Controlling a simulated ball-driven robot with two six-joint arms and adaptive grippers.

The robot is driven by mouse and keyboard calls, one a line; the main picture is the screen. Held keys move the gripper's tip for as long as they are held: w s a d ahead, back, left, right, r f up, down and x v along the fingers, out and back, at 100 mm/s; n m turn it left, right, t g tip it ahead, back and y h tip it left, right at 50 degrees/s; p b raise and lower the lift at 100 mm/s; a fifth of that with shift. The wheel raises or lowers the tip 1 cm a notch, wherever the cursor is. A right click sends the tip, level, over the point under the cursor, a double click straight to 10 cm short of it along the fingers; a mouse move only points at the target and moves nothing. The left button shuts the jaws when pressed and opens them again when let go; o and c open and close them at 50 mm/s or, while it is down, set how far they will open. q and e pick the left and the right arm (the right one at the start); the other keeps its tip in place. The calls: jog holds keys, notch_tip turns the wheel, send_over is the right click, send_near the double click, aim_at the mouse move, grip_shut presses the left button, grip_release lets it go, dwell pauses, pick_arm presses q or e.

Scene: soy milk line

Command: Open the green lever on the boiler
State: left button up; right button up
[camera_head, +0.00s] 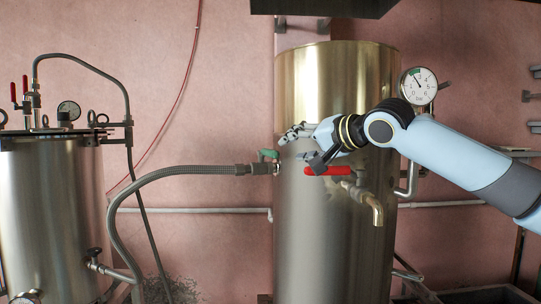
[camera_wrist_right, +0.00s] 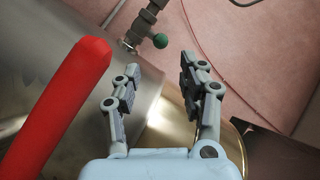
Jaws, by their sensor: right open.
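The boiler (camera_head: 335,240) is a tall metal cylinder, brassy at the top, in the middle of the head view. The green lever (camera_head: 268,154) sits on its left side, where a braided hose joins it. In the right wrist view the green lever (camera_wrist_right: 160,41) shows as a small green knob beyond the fingers. My right gripper (camera_head: 290,143) is in front of the boiler, close to the lever on its right. In the right wrist view the right gripper (camera_wrist_right: 155,85) is open and empty, its fingers apart, not touching the lever. My left gripper is not in view.
A red lever (camera_head: 328,171) above a tap (camera_head: 375,208) is just below my right gripper; it looms large in the wrist view (camera_wrist_right: 58,108). The braided hose (camera_head: 180,172) runs left to a smaller tank (camera_head: 50,215). A pressure gauge (camera_head: 419,86) is at upper right.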

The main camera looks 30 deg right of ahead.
aim_at(271, 154)
jog(key=p+x, duration=0.2)
jog(key=x, duration=0.6)
jog(key=shift+w+a, duration=0.2)
jog(key=shift+w, duration=0.05)
jog(key=shift+w+f, duration=0.3)
jog(key=shift+w, duration=0.2)
grip_shut()
